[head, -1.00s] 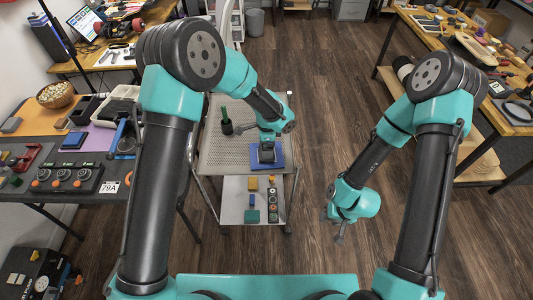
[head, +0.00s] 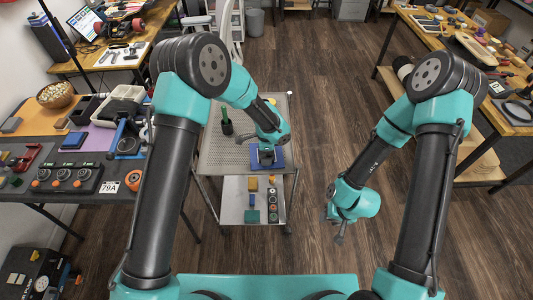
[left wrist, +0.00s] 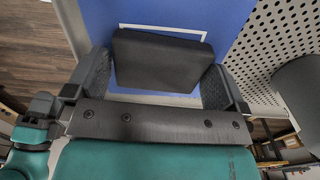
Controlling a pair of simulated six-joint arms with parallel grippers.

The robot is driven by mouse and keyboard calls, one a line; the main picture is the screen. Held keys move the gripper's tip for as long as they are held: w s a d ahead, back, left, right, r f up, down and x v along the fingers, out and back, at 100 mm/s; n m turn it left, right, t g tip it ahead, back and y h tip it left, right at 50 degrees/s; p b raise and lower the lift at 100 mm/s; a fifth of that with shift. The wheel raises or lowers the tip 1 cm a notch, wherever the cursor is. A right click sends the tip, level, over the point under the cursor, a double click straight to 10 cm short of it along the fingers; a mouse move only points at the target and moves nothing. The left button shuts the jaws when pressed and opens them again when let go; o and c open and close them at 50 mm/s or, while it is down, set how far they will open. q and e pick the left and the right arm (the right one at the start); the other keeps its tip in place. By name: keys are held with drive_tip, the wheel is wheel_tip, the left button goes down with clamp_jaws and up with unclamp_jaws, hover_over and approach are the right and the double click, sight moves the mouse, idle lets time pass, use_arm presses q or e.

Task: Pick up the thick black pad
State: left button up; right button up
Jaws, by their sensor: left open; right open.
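The thick black pad (left wrist: 160,62) lies on a blue mat with a white outline (left wrist: 200,16) in the left wrist view. My left gripper (left wrist: 158,80) is open, with one finger on each side of the pad. I cannot tell whether the fingers touch it. In the head view my left gripper (head: 267,157) is over the blue mat (head: 256,165) on the perforated cart top, and it hides the pad. My right gripper (head: 340,232) is open and empty above the floor, right of the cart.
A green-handled tool in a dark holder (head: 227,124) stands on the cart top (head: 222,155), left of the mat. The cart's lower shelf (head: 235,203) holds several small coloured parts. A cluttered bench (head: 50,185) is at left; wooden workbenches stand farther off. Open floor lies right of the cart.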

use_arm(q)
drive_tip(key=shift+c, duration=0.3)
drive_tip(key=c, duration=0.7)
drive_tip(key=shift+c, duration=0.2)
drive_tip(key=shift+r, duration=0.2)
drive_tip(key=shift+r, duration=0.25)
wheel_tip(320, 180, up, 3)
drive_tip(key=shift+f, duration=0.1)
drive_tip(key=s+r, duration=0.1)
drive_tip(key=s, duration=1.5)
drive_tip(key=shift+r, duration=0.2)
